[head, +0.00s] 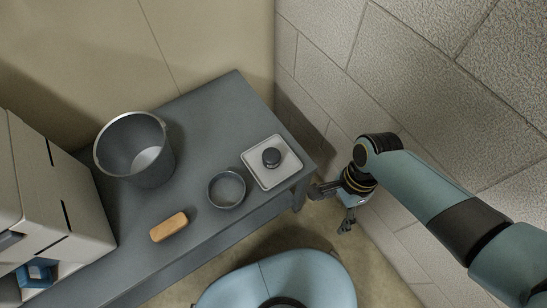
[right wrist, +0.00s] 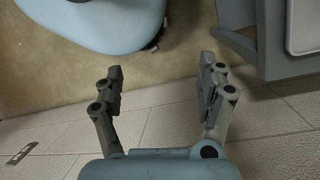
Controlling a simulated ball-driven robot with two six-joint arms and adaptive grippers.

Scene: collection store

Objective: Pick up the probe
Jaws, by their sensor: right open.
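I cannot make out a thing that is clearly the probe. On the grey table (head: 193,208) a dark round knob-like object (head: 271,157) sits on a square white tray (head: 263,181). My right gripper (head: 333,207) is open and empty, just off the table's right end, beside the wall. In the right wrist view the right gripper (right wrist: 160,68) has its fingers spread with bare floor between them. My left gripper is not in view.
A metal bucket (head: 133,150) stands at the table's back left. A pale cabinet (head: 62,190) with a blue item (head: 38,273) is at left. The block wall (head: 400,85) is close on the right.

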